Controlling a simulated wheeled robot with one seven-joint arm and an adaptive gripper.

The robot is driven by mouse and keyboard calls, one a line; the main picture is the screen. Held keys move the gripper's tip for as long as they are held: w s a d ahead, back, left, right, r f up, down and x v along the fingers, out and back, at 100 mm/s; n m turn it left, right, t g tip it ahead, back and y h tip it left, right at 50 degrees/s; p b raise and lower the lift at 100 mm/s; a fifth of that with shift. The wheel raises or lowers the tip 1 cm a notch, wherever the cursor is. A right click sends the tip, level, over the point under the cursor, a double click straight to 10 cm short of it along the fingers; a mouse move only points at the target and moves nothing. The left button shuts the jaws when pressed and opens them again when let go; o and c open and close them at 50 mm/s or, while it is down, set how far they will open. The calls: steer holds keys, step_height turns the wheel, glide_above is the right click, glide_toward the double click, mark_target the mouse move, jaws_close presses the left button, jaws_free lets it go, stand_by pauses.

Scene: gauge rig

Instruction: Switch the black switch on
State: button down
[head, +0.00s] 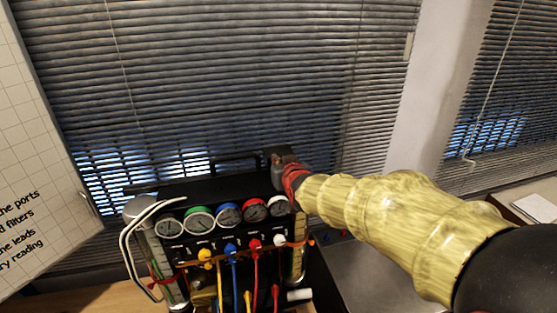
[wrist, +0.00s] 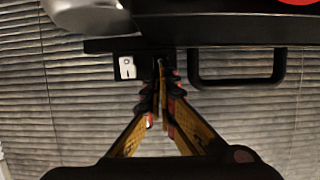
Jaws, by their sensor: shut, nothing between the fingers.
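My gripper (head: 284,170) is at the rear right top corner of the black gauge rig (head: 185,188). In the wrist view my gripper (wrist: 164,68) has its fingertips together and empty, against or just in front of a dark block at the rig's edge. Beside them, to the left, is a small black plate with a white mark (wrist: 126,67). I cannot tell whether this is the black switch, or whether the switch is on or off. In the head view a dark block (head: 277,152) shows just behind my gripper; my gripper and wrist hide part of that corner.
A black handle (wrist: 237,83) juts from the rig near my fingertips. Several round gauges (head: 228,214) line the rig's front, with coloured leads (head: 233,262) hanging below. White tubes (head: 135,245) bend at its left. Window blinds (head: 220,80) stand behind.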

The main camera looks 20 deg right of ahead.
steer(key=shift+w+r+g+p, duration=0.3)
steer(key=shift+r+g+p, duration=0.45)
steer(key=shift+p, duration=1.35)
steer(key=shift+f+g+p, duration=0.25)
steer(key=shift+p, duration=0.2)
steer(key=shift+w+p, duration=0.1)
steer(key=shift+p, duration=0.25)
steer(key=shift+f+b, duration=0.25)
steer(key=shift+b, duration=0.1)
steer(key=shift+r, duration=0.1)
steer(key=shift+w+r+p, duration=0.15)
steer(key=shift+r+p, duration=0.5)
